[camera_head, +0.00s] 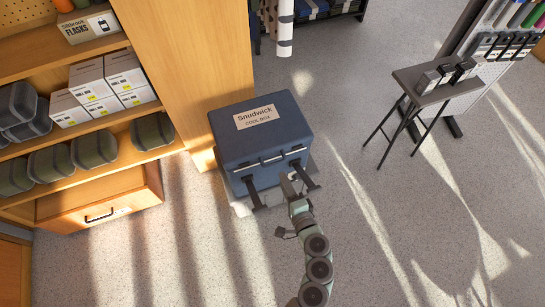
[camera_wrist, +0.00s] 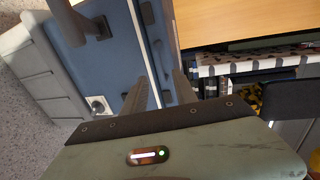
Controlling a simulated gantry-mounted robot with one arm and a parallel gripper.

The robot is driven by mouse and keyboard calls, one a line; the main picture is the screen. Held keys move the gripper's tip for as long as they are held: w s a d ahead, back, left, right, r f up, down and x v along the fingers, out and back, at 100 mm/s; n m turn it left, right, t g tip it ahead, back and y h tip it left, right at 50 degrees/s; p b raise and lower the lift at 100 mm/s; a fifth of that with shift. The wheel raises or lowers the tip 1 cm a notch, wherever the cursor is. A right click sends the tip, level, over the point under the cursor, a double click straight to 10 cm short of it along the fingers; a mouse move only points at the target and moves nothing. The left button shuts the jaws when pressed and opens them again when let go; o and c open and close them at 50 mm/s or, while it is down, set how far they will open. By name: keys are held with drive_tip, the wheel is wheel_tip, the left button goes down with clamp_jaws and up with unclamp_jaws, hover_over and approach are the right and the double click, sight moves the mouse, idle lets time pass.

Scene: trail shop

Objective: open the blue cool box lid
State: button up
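My gripper (camera_head: 290,181) is at the front, right of centre, close to the box. In the wrist view the blue box face (camera_wrist: 105,65) fills the upper left. My gripper's two fingers (camera_wrist: 162,88) are apart, with a pale strip of the box seen between them. Contact cannot be told.
A wooden shelf unit (camera_head: 185,50) with white cartons (camera_head: 90,80) and dark tubs stands close on the left. A small dark stand (camera_head: 435,82) with black boxes is at the right.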

sight(275, 163)
drive_tip(key=b+x, duration=0.1)
drive_tip(key=x, duration=0.8)
drive_tip(key=shift+w+f+b, duration=0.1)
drive_tip(key=shift+f+b, duration=0.05)
drive_tip(key=shift+b, duration=0.25)
clamp_jaws()
idle(0.9)
